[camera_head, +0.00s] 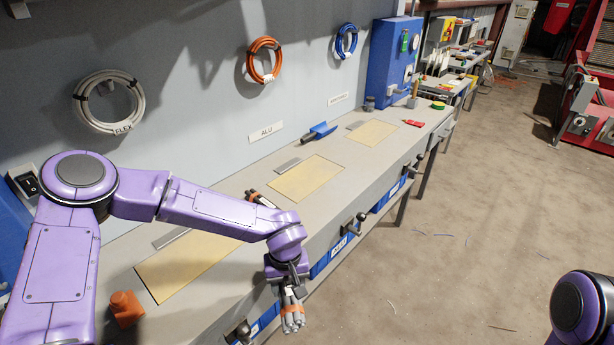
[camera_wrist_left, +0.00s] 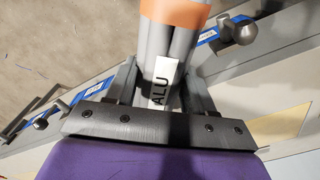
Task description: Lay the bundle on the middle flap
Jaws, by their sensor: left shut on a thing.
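My left gripper (camera_head: 286,276) is shut on a bundle of grey cables (camera_head: 291,308) with an orange band, held beyond the bench's front edge. In the left wrist view, the bundle (camera_wrist_left: 168,48) sits between the fingers (camera_wrist_left: 160,88) and carries a white tag reading ALU. The middle flap (camera_head: 307,178) is a bare yellowish panel on the bench top, up and right of my gripper and apart from it. The near flap (camera_head: 185,268) is partly hidden by my left arm. The far flap (camera_head: 372,132) is bare. My right gripper is out of view.
Another cable bundle (camera_head: 258,199) lies on the bench (camera_head: 350,195) behind my left forearm, partly hidden. A blue-handled tool (camera_head: 319,132) and a red item (camera_head: 413,123) lie further along. An orange block (camera_head: 125,308) stands near. Knobs (camera_head: 357,220) and blue labelled bins (camera_head: 330,256) line the front.

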